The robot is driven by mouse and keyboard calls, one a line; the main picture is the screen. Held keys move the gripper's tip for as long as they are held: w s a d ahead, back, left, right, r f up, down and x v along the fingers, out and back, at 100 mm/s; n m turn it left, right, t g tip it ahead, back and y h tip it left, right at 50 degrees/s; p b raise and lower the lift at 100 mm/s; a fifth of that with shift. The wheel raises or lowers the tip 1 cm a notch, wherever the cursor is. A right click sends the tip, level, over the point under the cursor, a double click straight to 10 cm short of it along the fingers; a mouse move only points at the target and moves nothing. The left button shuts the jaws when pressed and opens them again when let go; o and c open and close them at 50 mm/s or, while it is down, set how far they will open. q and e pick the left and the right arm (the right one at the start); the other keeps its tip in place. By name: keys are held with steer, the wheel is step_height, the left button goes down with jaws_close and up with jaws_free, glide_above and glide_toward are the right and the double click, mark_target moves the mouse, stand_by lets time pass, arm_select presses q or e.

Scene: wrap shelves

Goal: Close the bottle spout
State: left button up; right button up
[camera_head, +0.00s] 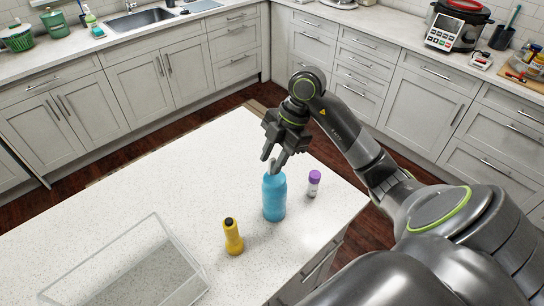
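A blue bottle (274,198) stands upright on the white speckled island counter, near the middle of the head view. My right gripper (273,162) points down over the top of the bottle. Its two fingers are spread a little apart at the bottle's top and partly cover it. The spout is hidden or too small to make out, and I cannot tell whether the fingers touch it. My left gripper is not in view.
A yellow bottle with a black top (233,237) stands left of the blue bottle. A small purple-capped container (314,184) stands close on its right. A clear open box (165,229) sits at the front left. The counter's far left is clear.

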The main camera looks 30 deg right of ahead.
steer(key=shift+a+f, duration=0.15)
steer(key=shift+f, duration=0.2)
jaws_close()
